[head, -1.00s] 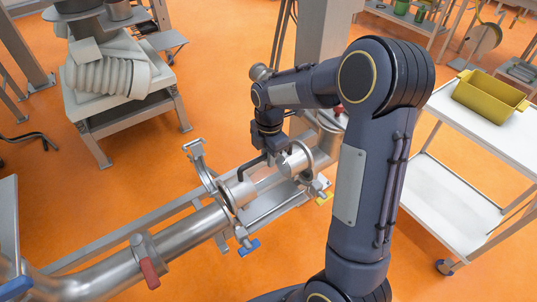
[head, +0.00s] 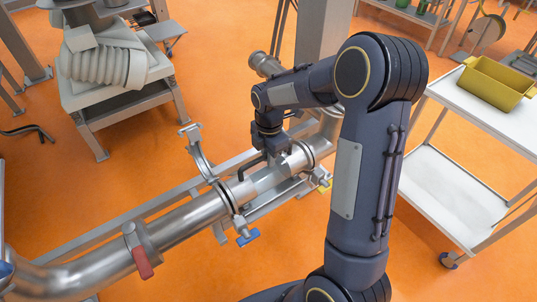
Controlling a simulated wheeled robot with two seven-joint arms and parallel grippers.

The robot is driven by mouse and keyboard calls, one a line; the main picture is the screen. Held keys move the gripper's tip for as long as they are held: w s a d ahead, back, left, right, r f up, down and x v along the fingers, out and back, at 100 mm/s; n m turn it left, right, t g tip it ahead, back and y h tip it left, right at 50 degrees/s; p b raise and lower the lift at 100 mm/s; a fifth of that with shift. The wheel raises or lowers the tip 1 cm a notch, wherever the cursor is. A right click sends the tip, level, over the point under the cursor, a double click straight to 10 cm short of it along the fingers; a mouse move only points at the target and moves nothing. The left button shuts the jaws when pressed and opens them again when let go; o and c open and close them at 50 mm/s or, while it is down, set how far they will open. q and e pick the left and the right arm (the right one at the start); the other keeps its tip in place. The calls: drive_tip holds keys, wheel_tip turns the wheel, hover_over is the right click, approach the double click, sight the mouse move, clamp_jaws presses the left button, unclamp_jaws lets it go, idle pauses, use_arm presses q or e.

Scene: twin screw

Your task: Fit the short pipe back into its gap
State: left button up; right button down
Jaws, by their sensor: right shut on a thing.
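My right gripper (head: 268,157) reaches down over the pipe line and is shut on the short pipe (head: 267,179). The short pipe lies in the gap, roughly in line with the long pipe (head: 188,222) on the left and the pipe end (head: 302,157) on the right. I cannot tell whether its ends touch both neighbours. The gripper and wrist hide part of its top. An open clamp (head: 197,150) with a blue handle (head: 248,237) stands around the left joint. My left gripper is not in view.
A red-handled clamp (head: 143,262) sits on the long pipe. A rail frame (head: 105,228) runs under and behind the line. A white cart (head: 455,200) with a yellow bin (head: 494,84) stands at the right. A grey stand (head: 110,85) is at the back left.

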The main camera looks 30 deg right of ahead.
drive_tip(key=shift+f, duration=0.2)
idle(0.6)
drive_tip(key=c, duration=1.3)
unclamp_jaws()
drive_tip(key=shift+c, duration=0.2)
drive_tip(key=shift+f, duration=0.1)
